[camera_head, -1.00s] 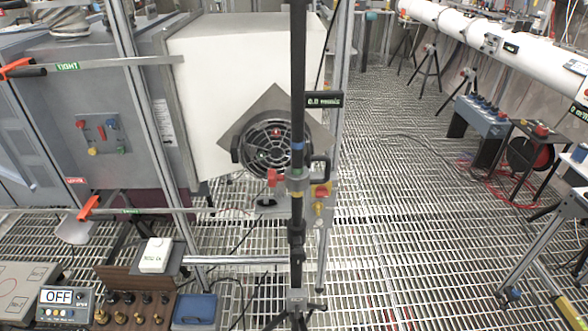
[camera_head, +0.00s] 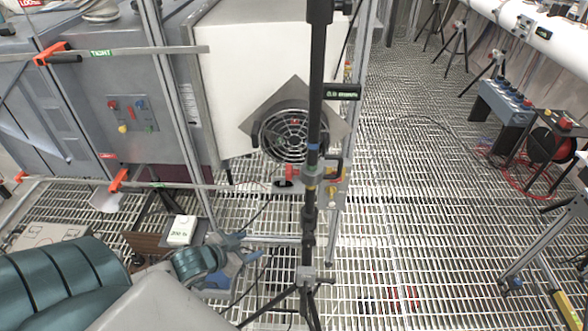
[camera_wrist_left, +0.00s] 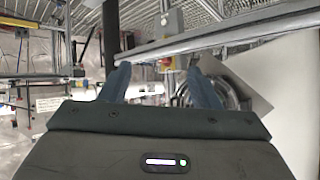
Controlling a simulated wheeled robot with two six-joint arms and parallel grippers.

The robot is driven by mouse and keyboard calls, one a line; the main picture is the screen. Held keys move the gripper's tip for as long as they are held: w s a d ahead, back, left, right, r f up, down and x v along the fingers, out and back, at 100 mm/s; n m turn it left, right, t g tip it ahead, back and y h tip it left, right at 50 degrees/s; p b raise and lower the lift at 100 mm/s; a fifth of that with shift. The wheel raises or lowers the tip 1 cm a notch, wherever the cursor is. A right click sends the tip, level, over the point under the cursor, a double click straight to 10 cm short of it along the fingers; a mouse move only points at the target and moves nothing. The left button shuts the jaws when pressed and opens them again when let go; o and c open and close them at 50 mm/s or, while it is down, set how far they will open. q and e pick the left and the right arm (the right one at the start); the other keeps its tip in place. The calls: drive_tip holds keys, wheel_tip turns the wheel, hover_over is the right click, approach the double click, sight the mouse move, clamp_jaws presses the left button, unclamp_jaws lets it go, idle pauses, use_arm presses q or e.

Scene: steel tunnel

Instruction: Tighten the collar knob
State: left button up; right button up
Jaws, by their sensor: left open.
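A black vertical pole (camera_head: 315,110) stands on a tripod in the middle of the head view. My left gripper (camera_head: 240,248) is low and left of the pole, apart from the knob, open and empty. In the left wrist view its two blue fingers (camera_wrist_left: 160,86) are spread, and the dark pole (camera_wrist_left: 110,35) shows beyond the left finger. I cannot make out the knob there. My right gripper is not in view.
A fan on a diamond plate (camera_head: 327,103) is behind the pole. A small display (camera_head: 343,92) is beside it. Steel rails with red clamps (camera_head: 118,180) extend at left. A white box (camera_head: 181,230) stands near my left arm.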

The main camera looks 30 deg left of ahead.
use_arm(q)
drive_tip(key=w+a+r+m+t+h, duration=0.1)
drive_tip(key=w+r+m+h, duration=0.15)
drive_tip(key=r, duration=0.25)
drive_tip(key=w+a+r+m+t+h, duration=0.1)
drive_tip(key=w+a+r+h, duration=0.1)
drive_tip(key=r+h, duration=0.3)
drive_tip(key=m+g+h, duration=0.4)
drive_tip(key=h, duration=0.3)
approach(287, 173)
drive_tip(key=shift+w+a+f+b+x, duration=0.1)
drive_tip(key=shift+w+f+b+x, duration=0.15)
drive_tip(key=shift+b+x, duration=1.5)
drive_tip(key=shift+w+a+f+b+x, duration=0.15)
drive_tip(key=shift+f+b+x, duration=0.15)
drive_tip(key=shift+b+x, duration=1.45)
drive_tip(key=shift+w+a+f+b+x, duration=0.1)
drive_tip(key=shift+w+f+b+x, duration=0.15)
drive_tip(key=shift+b+x, duration=1.5)
drive_tip(key=shift+s+a, duration=0.2)
